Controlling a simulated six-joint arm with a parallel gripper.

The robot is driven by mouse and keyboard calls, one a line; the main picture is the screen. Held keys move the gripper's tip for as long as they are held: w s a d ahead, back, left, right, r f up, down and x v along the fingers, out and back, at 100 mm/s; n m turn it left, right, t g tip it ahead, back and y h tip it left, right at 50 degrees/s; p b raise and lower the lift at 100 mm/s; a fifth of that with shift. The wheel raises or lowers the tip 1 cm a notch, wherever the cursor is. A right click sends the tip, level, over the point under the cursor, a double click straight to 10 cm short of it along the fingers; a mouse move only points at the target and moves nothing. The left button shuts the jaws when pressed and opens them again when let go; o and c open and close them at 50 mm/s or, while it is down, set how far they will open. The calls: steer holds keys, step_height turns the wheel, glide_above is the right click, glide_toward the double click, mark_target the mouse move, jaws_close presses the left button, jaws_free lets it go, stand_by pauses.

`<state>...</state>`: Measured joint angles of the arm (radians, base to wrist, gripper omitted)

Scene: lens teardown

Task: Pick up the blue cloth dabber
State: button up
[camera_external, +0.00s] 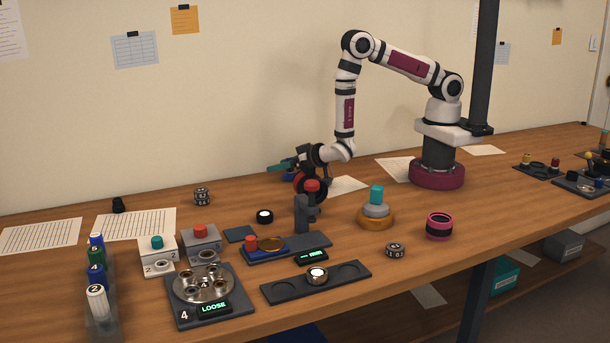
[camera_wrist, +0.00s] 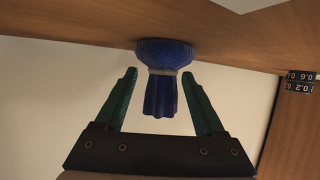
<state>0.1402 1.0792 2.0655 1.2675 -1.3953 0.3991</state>
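In the wrist view, the blue cloth dabber (camera_wrist: 166,75) has a wide ribbed head at the top of the picture, a pale band, and a narrower pleated part hanging below it. It lies between the two green fingers of my gripper (camera_wrist: 160,74), near their tips. Wall shows on both sides of it, so the fingers look apart from it. How deep it sits between them, I cannot tell. In the external view, my gripper (camera_external: 279,168) is low at the back of the table, pointing left.
A dark numbered dial (camera_external: 202,197) stands left of my gripper; a similar dial (camera_wrist: 299,83) shows at the right of the wrist view. Papers (camera_external: 136,223) lie at the back left.

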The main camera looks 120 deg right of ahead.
jaws_close()
